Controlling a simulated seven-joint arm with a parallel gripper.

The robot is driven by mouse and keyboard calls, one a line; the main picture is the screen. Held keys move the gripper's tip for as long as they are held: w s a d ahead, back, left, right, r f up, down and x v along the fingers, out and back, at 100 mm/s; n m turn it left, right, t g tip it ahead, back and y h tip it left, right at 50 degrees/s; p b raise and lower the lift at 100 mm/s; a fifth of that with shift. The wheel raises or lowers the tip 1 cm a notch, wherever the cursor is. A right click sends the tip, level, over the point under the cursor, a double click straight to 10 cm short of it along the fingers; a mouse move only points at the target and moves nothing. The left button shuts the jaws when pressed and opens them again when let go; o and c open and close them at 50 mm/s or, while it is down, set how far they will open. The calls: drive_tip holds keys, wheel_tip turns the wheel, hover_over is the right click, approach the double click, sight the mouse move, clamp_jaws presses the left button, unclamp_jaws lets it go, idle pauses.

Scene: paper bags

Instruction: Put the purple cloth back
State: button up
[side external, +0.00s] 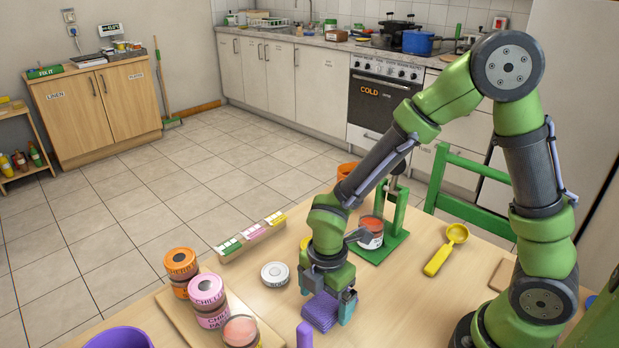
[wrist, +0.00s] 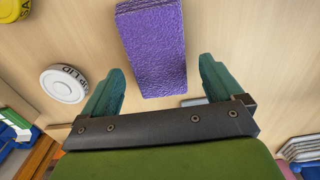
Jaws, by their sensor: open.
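The purple cloth (wrist: 152,48) is a folded, textured block lying on the wooden table. In the side view the cloth (side external: 321,312) sits right under my gripper (side external: 327,301), partly hidden by it. In the wrist view my gripper (wrist: 160,88) is open, with its two teal fingers apart. The cloth's near end reaches into the gap between the fingertips, and I see no finger touching it. Whether the fingers are at the cloth's height I cannot tell.
A white lid (side external: 275,274) lies left of my gripper. Stacked jars (side external: 208,300) stand on a board at left, near a purple bowl (side external: 119,338). A green stand (side external: 392,225) holding a can is behind. A yellow scoop (side external: 446,250) lies right, with clear table in front of it.

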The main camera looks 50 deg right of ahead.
sight(325, 303)
wheel_tip(325, 303, up, 11)
drive_tip(key=s+d+r+m+t+y, duration=0.1)
drive_tip(key=s+d+r+m+t, duration=0.2)
drive_tip(key=m, duration=0.8)
drive_tip(key=s+d+r+m+t+y, duration=0.1)
drive_tip(key=s+d+r+m+t, duration=0.2)
drive_tip(key=d+r+m, duration=0.3)
wheel_tip(325, 303, up, 2)
drive_tip(key=m+t, duration=0.1)
drive_tip(key=m, duration=0.4)
drive_tip(key=shift+s+r, duration=0.2)
drive_tip(key=shift+r, duration=0.05)
